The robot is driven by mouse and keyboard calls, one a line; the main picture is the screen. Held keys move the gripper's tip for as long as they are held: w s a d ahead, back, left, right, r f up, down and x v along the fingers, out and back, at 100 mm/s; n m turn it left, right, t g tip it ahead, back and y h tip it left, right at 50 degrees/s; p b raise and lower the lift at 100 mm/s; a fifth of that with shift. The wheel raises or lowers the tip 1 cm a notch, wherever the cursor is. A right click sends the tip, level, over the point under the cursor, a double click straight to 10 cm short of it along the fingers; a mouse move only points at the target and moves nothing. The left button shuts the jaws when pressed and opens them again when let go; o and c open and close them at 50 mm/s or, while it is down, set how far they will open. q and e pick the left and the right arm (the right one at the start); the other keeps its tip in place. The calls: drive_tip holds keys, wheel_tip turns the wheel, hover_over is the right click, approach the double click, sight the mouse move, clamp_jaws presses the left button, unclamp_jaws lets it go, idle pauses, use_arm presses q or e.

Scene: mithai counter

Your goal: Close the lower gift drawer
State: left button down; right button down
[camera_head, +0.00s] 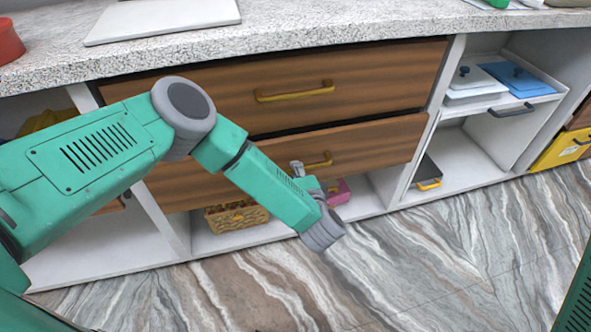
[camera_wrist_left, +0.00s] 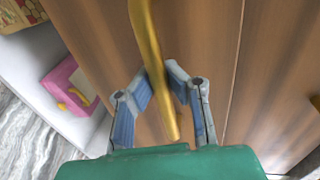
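The lower gift drawer (camera_head: 375,149) has a brown wooden front and stands a little out from the cabinet, below the upper drawer. A dark gap shows along its top edge. Its brass handle (camera_head: 318,161) also shows in the left wrist view (camera_wrist_left: 146,40). My left gripper (camera_head: 297,168) is at the left part of this handle. In the left wrist view, its two blue-grey fingers (camera_wrist_left: 158,72) lie close on either side of the handle bar and appear shut on it. My green left forearm hides part of the drawer front. My right gripper is not in view.
The closed-looking upper drawer (camera_head: 350,80) has its own brass handle (camera_head: 295,92). Below stand a patterned box (camera_head: 236,216) and a pink box (camera_head: 338,191). Open shelves at right hold lidded trays (camera_head: 475,80) and a dark box (camera_head: 428,172). The marble-patterned floor in front is clear.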

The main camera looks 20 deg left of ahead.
sight(290, 161)
use_arm(q)
drive_tip(key=shift+a+f, duration=0.1)
drive_tip(key=shift+a, duration=0.1)
drive_tip(key=x, duration=0.1)
drive_tip(key=p+x, duration=0.2)
drive_tip(key=shift+w+a, duration=0.2)
drive_tip(key=shift+a, duration=0.15)
drive_tip(key=c, duration=1.6)
unclamp_jaws()
drive_tip(key=shift+o, duration=0.3)
drive_tip(key=shift+w+a, duration=0.1)
drive_tip(key=shift+r, duration=0.25)
